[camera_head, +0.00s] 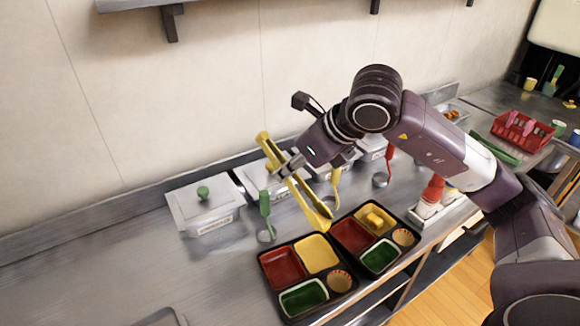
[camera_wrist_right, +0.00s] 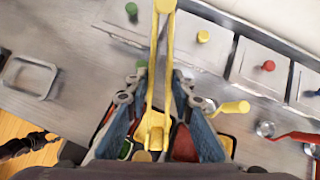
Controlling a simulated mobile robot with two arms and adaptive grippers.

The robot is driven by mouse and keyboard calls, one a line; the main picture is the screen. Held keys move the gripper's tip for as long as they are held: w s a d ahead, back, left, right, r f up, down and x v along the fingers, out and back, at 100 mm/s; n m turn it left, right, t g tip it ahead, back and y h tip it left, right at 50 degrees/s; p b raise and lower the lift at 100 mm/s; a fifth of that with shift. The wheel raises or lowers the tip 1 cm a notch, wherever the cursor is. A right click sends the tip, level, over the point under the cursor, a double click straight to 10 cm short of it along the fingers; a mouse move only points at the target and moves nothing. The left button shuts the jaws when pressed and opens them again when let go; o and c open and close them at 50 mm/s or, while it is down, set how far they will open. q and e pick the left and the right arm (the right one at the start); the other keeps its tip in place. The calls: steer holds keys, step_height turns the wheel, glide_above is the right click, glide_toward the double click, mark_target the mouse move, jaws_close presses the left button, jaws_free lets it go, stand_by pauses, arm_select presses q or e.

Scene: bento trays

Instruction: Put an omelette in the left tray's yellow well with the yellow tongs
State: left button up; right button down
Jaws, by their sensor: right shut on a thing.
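My right gripper (camera_head: 287,172) is shut on the yellow tongs (camera_head: 312,201), which are tilted with their lower end above the trays. The tongs also show between the fingers in the wrist view (camera_wrist_right: 156,92). The left tray (camera_head: 264,266) has a red, a yellow and a green well and a small round cup. Its yellow well (camera_head: 317,254) looks empty. The right tray (camera_head: 338,250) has a yellow omelette (camera_head: 375,219) in its yellow well. I cannot tell whether anything is between the tongs' tips. My left gripper is not in view.
Several lidded containers stand behind, one with a green knob (camera_head: 203,191). Green (camera_head: 265,205) and yellow (camera_head: 337,178) handled utensils stand before them. Red bottles (camera_head: 432,192) in a white holder and a red basket (camera_head: 522,131) are to the right. The counter's left is mostly clear.

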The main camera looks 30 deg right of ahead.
step_height(320, 180, down, 9)
steer(key=b, duration=0.7)
steer(key=shift+b, duration=0.35)
steer(key=shift+r, duration=0.1)
steer(key=shift+f+b, duration=1.55)
steer(key=shift+b, duration=0.2)
